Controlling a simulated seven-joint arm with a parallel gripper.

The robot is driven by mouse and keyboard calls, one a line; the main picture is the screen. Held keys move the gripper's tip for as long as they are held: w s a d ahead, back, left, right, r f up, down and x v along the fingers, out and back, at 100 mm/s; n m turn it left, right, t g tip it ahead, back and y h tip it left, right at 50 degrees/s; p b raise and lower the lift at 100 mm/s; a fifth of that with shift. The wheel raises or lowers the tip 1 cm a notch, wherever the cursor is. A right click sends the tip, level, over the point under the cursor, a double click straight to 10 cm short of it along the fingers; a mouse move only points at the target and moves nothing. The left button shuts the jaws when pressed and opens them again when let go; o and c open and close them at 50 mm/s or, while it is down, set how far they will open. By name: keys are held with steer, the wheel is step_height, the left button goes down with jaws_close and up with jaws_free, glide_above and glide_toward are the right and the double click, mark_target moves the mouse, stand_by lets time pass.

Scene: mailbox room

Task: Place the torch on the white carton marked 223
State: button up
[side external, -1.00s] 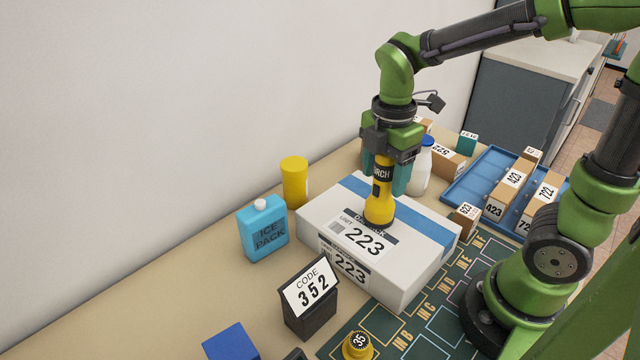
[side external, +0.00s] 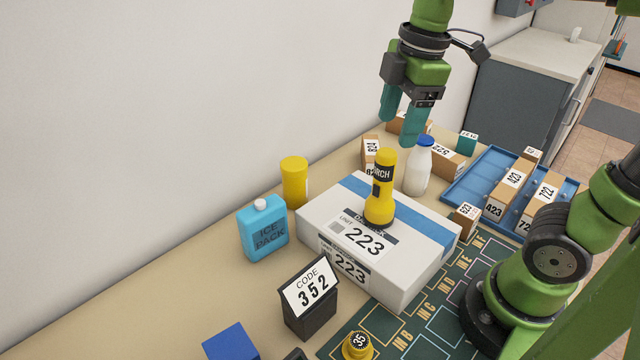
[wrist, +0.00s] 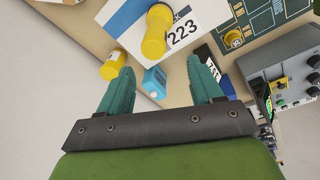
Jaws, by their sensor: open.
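The yellow torch (side external: 380,190) with a black label band stands upright on top of the white carton marked 223 (side external: 415,262). The carton has a blue stripe and rests on the table. My gripper (side external: 403,118) is open and empty, above and behind the torch and clear of it. In the wrist view, the torch (wrist: 155,32) and the carton (wrist: 205,14) lie beyond my open gripper (wrist: 163,88), with nothing between its fingers.
A blue ice pack (side external: 263,228) and a yellow cylinder (side external: 294,182) stand left of the carton. A white bottle (side external: 418,168) stands behind it. A code 352 sign (side external: 310,298) is in front. A blue tray (side external: 462,187) with numbered boxes is at right.

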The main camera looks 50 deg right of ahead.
steer(key=s+f+m+t, duration=0.1)
steer(key=m+t, duration=0.1)
steer(key=m, duration=0.3)
steer(key=s+f+m+t+y, duration=0.1)
steer(key=m+t, duration=0.1)
steer(key=m, duration=0.3)
steer(key=s+a+f+m+t, duration=0.1)
steer(key=m, duration=0.5)
steer(key=shift+s+f+t, duration=0.3)
steer(key=shift+f+t, duration=0.05)
steer(key=shift+t, duration=0.05)
